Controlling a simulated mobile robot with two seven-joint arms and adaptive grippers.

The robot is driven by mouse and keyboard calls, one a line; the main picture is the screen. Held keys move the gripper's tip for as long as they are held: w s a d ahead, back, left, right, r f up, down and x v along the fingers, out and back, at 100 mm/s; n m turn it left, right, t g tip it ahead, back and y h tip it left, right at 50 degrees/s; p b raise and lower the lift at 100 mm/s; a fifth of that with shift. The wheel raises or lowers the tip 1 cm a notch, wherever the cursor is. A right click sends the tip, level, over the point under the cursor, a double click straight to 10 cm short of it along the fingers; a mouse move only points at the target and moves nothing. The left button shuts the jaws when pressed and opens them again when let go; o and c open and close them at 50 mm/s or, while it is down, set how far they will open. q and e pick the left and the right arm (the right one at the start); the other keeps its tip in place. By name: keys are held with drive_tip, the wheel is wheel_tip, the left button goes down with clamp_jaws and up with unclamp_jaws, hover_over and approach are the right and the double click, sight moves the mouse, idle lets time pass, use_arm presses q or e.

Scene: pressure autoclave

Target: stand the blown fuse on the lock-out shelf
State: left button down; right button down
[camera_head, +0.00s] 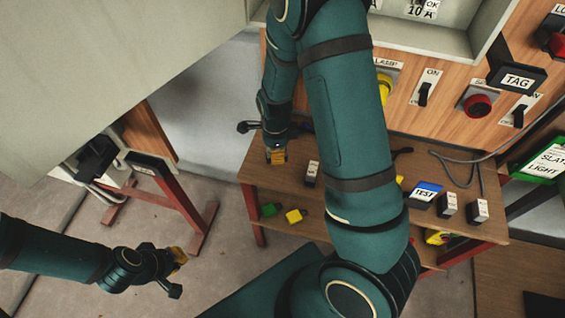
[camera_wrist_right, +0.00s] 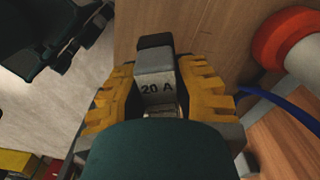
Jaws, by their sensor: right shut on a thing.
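My right gripper (camera_head: 277,156) reaches down at the left end of the wooden bench (camera_head: 350,160). In the right wrist view its yellow fingers (camera_wrist_right: 157,80) are shut on a grey fuse (camera_wrist_right: 155,66) with a dark end, marked "20 A". In the head view this fuse is hardly visible behind the fingers. Another fuse (camera_head: 312,173) stands on the bench just right of the gripper. Two more fuses (camera_head: 447,206) (camera_head: 478,210) stand at the right end. My left gripper (camera_head: 178,255) hangs over the floor at lower left; its finger opening is unclear. I cannot tell which surface is the lock-out shelf.
A blue-topped TEST block (camera_head: 425,195) sits on the bench. Green (camera_head: 270,210) and yellow (camera_head: 295,215) padlock-like pieces lie below the bench's front edge. A wooden panel with switches (camera_head: 425,93) and a red knob (camera_head: 478,104) rises behind. A red-legged stand (camera_head: 185,205) is at left.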

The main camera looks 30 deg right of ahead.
sight(277, 169)
drive_tip(key=shift+f+b, duration=0.6)
drive_tip(key=shift+f, duration=2.25)
drive_tip(key=c, duration=0.9)
unclamp_jaws()
drive_tip(key=shift+o, duration=0.2)
wheel_tip(277, 169, up, 12)
drive_tip(key=p, duration=0.3)
drive_tip(key=s+a+f+n+y, duration=0.1)
drive_tip(key=s+a+f+n, duration=0.2)
drive_tip(key=n, duration=0.4)
drive_tip(key=s+a+f+n+t+y, duration=0.1)
drive_tip(key=s+a+f+n, duration=0.2)
drive_tip(key=a+f+n, duration=0.2)
drive_tip(key=s+a+f+n+y, duration=0.1)
drive_tip(key=s+a+f+n, duration=0.2)
drive_tip(key=a+n, duration=0.6)
drive_tip(key=shift+s+a+f+n+t+y, duration=0.2)
drive_tip(key=shift+f+n+t+y, duration=0.15)
drive_tip(key=shift+f, duration=0.3)
